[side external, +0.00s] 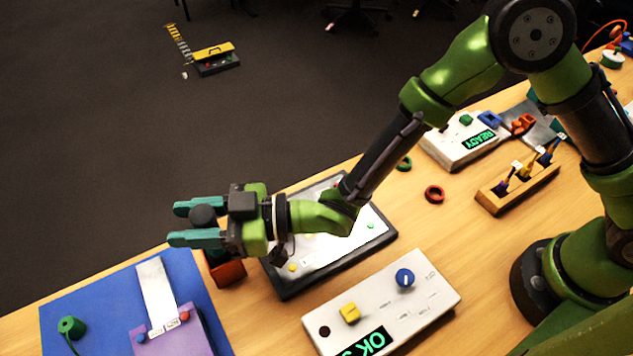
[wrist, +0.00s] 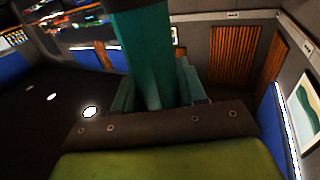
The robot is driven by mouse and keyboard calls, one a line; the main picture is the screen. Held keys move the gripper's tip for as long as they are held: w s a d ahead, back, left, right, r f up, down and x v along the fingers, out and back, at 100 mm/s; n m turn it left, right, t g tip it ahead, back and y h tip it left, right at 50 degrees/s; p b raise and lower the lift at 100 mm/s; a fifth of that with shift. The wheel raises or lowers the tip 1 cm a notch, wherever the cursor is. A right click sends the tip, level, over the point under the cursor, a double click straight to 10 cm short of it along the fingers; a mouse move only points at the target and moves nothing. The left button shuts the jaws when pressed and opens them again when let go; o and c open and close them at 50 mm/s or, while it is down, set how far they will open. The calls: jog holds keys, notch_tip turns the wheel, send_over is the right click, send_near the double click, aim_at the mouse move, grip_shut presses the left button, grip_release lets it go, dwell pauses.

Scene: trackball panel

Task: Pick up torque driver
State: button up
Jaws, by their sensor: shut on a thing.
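My gripper (side external: 190,223) has teal fingers and points left, level above the table's front part. It is shut on the torque driver, whose dark round end (side external: 203,215) shows between the fingers in the side external view. In the wrist view, a thick teal shaft-like body (wrist: 148,60) stands between the fingers and appears to be the same driver.
A dark red open box (side external: 226,270) sits below my gripper. A black-framed white panel (side external: 290,283) lies under my forearm. White control boxes (side external: 430,283), a wooden rack (side external: 517,190) of small tools, and a blue mat (side external: 85,305) with a purple block (side external: 172,338) occupy the table.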

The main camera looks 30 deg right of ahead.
notch_tip(320, 180, up, 9)
jog(key=w+d+t, duration=0.1)
jog(key=w+d, duration=0.5)
jog(key=d, duration=0.3)
notch_tip(320, 180, down, 6)
jog(key=s+g, duration=0.1)
jog(key=shift+s+d, duration=0.25)
jog(key=shift+f, duration=0.5)
dwell(3.5)
jog(key=shift+d, duration=0.1)
notch_tip(320, 180, up, 6)
jog(key=shift+r, duration=0.2)
dwell(0.5)
